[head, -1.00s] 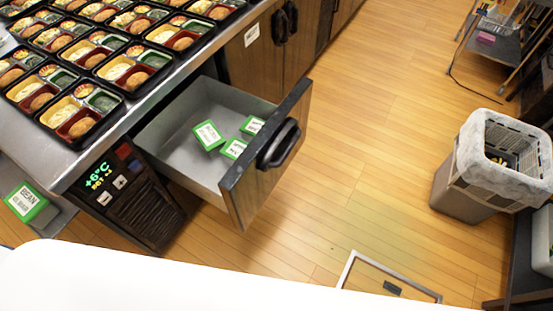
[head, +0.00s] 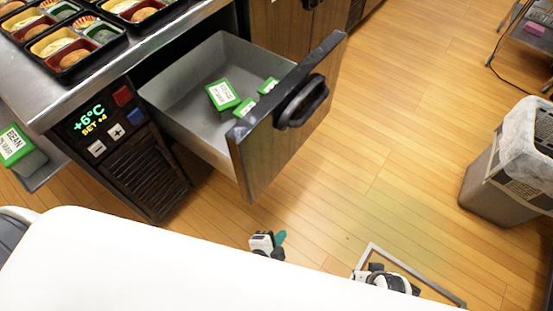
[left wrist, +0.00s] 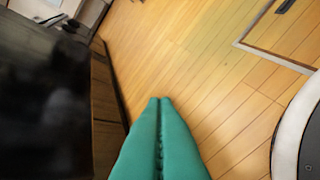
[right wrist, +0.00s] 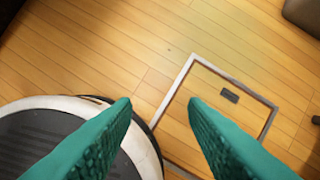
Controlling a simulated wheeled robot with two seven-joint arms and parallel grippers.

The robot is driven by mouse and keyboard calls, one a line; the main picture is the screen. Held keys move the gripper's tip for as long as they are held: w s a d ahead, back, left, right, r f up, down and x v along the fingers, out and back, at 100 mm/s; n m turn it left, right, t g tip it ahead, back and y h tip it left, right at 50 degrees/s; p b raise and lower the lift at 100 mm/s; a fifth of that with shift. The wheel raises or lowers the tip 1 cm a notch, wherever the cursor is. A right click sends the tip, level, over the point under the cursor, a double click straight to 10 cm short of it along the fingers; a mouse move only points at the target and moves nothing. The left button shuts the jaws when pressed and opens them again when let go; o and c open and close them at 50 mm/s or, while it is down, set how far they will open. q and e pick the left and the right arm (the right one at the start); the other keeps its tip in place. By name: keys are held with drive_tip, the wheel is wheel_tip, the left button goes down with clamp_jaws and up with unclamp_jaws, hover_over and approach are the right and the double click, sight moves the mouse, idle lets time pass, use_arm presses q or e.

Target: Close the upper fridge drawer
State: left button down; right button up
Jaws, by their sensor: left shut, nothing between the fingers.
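The fridge drawer (head: 285,125) under the counter is pulled out, with a wooden front and a black handle (head: 302,101). Several green-lidded containers (head: 222,95) lie inside its grey box. My left gripper (head: 281,237) is below and in front of the drawer front in the head view, apart from it. Its teal fingers are pressed together and empty in the left wrist view (left wrist: 160,100). A dark surface fills the left of that view; I cannot tell which part it is. My right gripper (right wrist: 158,103) is open and empty, above the floor in the right wrist view.
The steel counter (head: 195,17) holds bento trays (head: 70,38). A fridge control panel (head: 108,118) sits left of the drawer. A lined bin (head: 495,185) stands at right. A floor frame (head: 440,288) lies at front. Wooden floor between drawer and bin is clear.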

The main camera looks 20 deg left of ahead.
use_arm(q)
drive_tip(key=w+a+r+m+t+b, duration=0.1)
drive_tip(key=r+m+t+b, duration=0.15)
drive_tip(key=r, duration=0.45)
drive_tip(key=w+a+r+m+t+y+b, duration=0.1)
drive_tip(key=w+r+t+b, duration=0.15)
drive_tip(key=r, duration=0.45)
drive_tip(key=a+r+m+t+b, duration=0.1)
drive_tip(key=r+m+t+b, duration=0.15)
drive_tip(key=r, duration=0.55)
use_arm(e)
drive_tip(key=w+r+p+v, duration=0.1)
drive_tip(key=w+p+v, duration=0.15)
drive_tip(key=v, duration=1.15)
use_arm(q)
drive_tip(key=shift+n, duration=0.6)
drive_tip(key=shift+w+a+f+p, duration=0.1)
drive_tip(key=shift+w+a+p, duration=0.25)
drive_tip(key=shift+w, duration=1.6)
drive_tip(key=shift+w+a+f+p, duration=0.15)
drive_tip(key=shift+w+a, duration=0.25)
drive_tip(key=shift+w, duration=1.5)
drive_tip(key=shift+w+a+p, duration=0.35)
drive_tip(key=shift+w, duration=1.6)
use_arm(e)
drive_tip(key=x, duration=0.6)
drive_tip(key=shift+s+f, duration=0.25)
drive_tip(key=shift+f, duration=0.2)
drive_tip(key=shift+d, duration=0.1)
